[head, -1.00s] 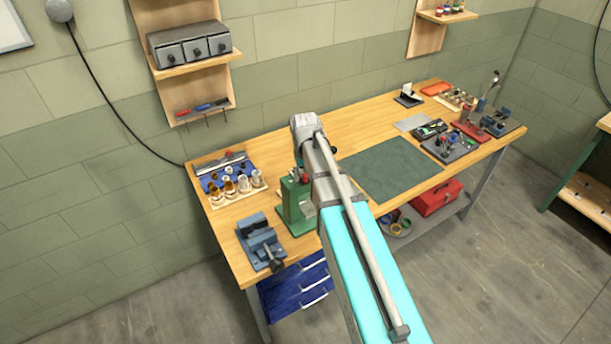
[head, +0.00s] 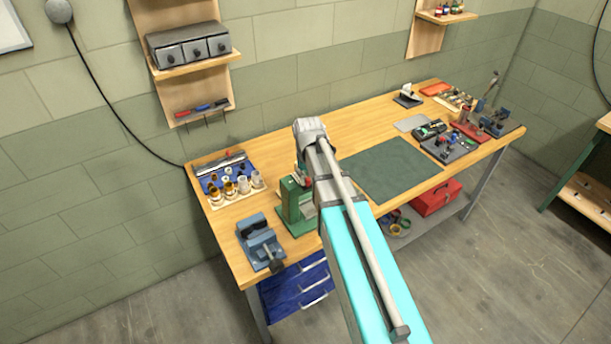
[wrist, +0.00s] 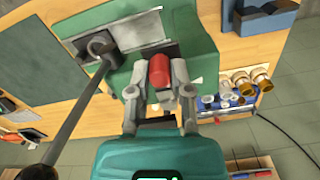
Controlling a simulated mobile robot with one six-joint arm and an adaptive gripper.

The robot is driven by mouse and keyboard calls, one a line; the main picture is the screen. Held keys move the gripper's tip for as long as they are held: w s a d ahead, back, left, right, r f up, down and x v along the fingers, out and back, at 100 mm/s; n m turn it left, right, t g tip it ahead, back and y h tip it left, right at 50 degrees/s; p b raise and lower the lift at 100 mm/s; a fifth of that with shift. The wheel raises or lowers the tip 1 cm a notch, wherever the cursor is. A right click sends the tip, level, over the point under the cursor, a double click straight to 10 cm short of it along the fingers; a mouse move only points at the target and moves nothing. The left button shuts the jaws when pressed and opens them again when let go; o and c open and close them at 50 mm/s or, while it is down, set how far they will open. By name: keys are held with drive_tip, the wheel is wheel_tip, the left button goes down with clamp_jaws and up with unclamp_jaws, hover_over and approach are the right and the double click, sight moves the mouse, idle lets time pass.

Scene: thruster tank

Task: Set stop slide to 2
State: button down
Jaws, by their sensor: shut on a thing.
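The green bench press (head: 296,205) stands on the workbench near its front left edge, partly hidden by my arm in the head view. In the wrist view the green body (wrist: 190,30) fills the upper middle, with a grey metal plate on it. My gripper (wrist: 160,88) is shut on a red knob (wrist: 159,70) at the press, one finger on each side. I take this knob to be the stop slide's. No scale or number can be read. A long grey lever (wrist: 75,115) with a dark round hub is left of the knob.
A blue vise (head: 260,245) stands left of the press. Behind it is a tray (head: 235,193) of brass-coloured parts. A dark green mat (head: 385,170) lies clear to the right. Small fixtures (head: 448,143) fill the far right bench.

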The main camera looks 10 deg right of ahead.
drive_tip(key=c, duration=0.5)
unclamp_jaws()
drive_tip(key=shift+c, duration=0.2)
drive_tip(key=shift+w, duration=0.2)
